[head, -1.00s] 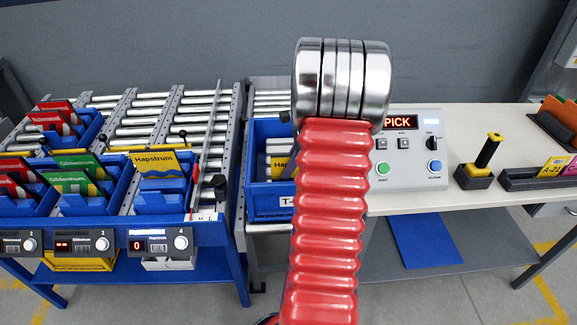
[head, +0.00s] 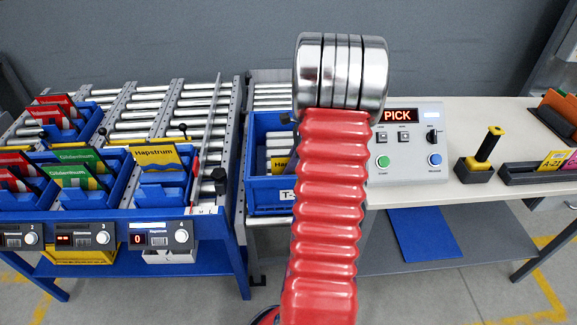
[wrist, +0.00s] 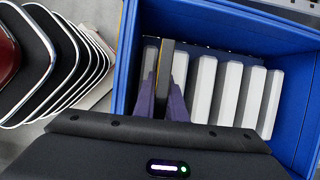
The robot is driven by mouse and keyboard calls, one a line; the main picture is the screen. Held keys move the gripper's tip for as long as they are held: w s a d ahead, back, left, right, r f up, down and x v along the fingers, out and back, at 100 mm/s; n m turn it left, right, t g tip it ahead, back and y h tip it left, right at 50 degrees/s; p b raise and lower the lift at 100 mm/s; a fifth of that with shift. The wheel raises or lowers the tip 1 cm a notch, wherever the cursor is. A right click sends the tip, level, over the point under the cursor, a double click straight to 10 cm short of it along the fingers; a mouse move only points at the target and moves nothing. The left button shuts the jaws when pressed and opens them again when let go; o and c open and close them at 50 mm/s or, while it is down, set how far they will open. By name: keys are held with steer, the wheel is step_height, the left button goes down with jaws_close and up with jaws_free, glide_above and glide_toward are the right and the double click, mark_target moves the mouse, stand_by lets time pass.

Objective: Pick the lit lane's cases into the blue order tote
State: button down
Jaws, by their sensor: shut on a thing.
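The blue order tote (head: 268,197) stands on the bench right of the lanes, partly hidden by my arm. In the wrist view, the tote (wrist: 305,60) holds several pale-edged cases (wrist: 231,90) standing in a row. My gripper (wrist: 163,92) is inside the tote, its purple fingers shut on a dark case with a yellowish edge (wrist: 165,60), left of most of the row. In the head view my gripper is hidden, but a yellow case (head: 280,163) shows in the tote. A yellow-topped Hapstrum case (head: 160,158) stands in lane 4, whose lit display (head: 137,239) reads 0.
Neighbouring lanes hold green Güldenthum cases (head: 75,175) and red cases (head: 58,113). A control box (head: 408,150) reading PICK stands right of my arm. Farther right are a black-and-yellow handle (head: 482,155) and a label rack (head: 540,172). The bench between them is mostly clear.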

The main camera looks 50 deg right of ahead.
mark_target(284, 156)
stand_by(0.3)
steer(key=c, duration=1.7)
jaws_free()
steer(key=shift+c, duration=0.2)
steer(key=shift+o, duration=0.5)
steer(key=o, duration=0.3)
steer(key=shift+r, duration=0.1)
steer(key=shift+r, duration=3.9)
